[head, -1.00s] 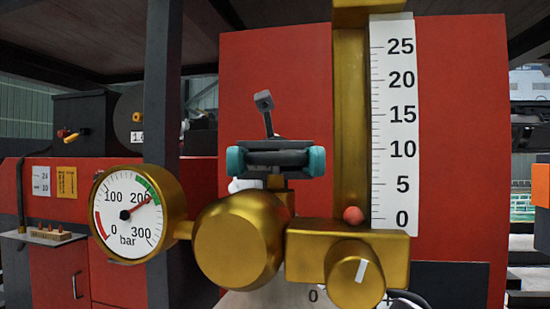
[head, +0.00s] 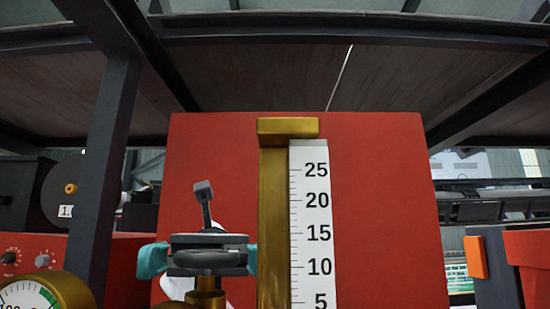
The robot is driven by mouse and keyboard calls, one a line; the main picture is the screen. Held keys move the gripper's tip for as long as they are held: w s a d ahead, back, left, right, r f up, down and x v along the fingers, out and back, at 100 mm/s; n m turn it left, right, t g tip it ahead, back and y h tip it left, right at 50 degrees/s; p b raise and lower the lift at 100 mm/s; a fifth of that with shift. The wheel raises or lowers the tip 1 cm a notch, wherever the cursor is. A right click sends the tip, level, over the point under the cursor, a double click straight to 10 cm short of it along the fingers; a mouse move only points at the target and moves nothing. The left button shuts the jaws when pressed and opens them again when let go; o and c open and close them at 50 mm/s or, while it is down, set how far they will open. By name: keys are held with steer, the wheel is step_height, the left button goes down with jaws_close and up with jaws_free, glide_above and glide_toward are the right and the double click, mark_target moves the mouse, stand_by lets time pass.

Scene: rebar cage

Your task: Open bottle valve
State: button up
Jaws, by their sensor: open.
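The bottle valve shows as a dark round handwheel (head: 207,260) on a gold stem (head: 205,297), left of the gold flowmeter column. My gripper (head: 207,259) is at the handwheel, with one teal finger on its left and one on its right. The fingers are open; the left one looks clear of the wheel, and I cannot tell whether the right one touches. The right finger is partly hidden by the column. The pressure gauge (head: 35,296) is cut off at the bottom left, so its needle is out of view.
The flowmeter column (head: 273,210) with its white scale (head: 311,225) stands close on the right of my gripper. A large red panel (head: 380,210) is behind. A dark post (head: 108,150) rises at left, and roof beams (head: 340,27) cross above.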

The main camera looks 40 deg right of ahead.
steer(key=shift+r, duration=0.6)
steer(key=s+r+b, duration=0.4)
steer(key=s+r, duration=0.7)
steer(key=s, duration=0.3)
steer(key=shift+r, duration=0.4)
steer(key=shift+d, duration=0.15)
